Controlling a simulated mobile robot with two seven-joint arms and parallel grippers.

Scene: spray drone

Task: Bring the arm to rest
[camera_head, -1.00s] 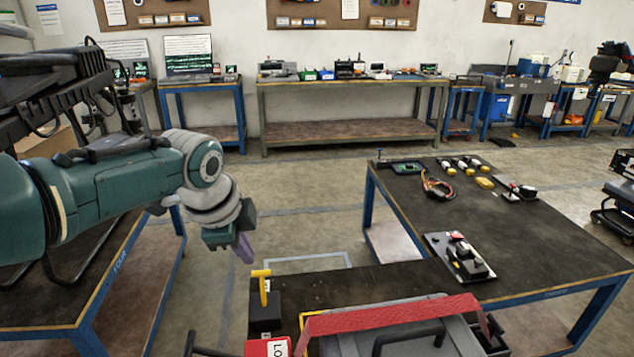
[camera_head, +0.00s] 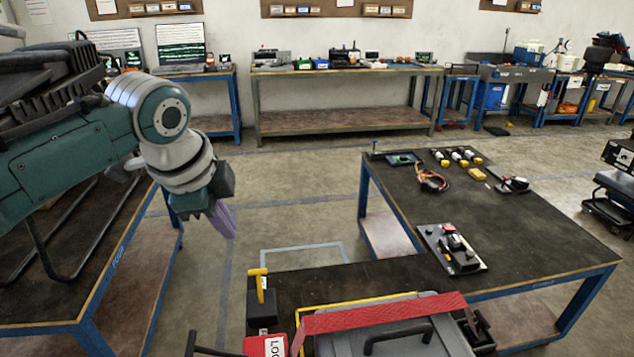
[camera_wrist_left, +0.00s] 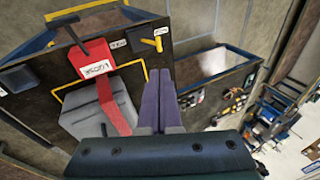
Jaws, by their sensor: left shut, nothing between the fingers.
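My left arm comes in from the left in the head view. Its gripper (camera_head: 222,220) hangs over the floor gap between the left table and the right workbench, with purple fingers pointing down. In the left wrist view the two purple fingers (camera_wrist_left: 160,103) lie side by side, closed, with nothing between them. The gripper is apart from every object. My right gripper is not in either view.
A grey case (camera_head: 400,342) with a red strap (camera_head: 385,315) stands at the front, beside a yellow-handled black block (camera_head: 262,305) and a red lock tag (camera_head: 265,346). The dark workbench (camera_head: 520,240) carries a switch panel (camera_head: 452,250). A dark-topped table (camera_head: 100,245) stands at left.

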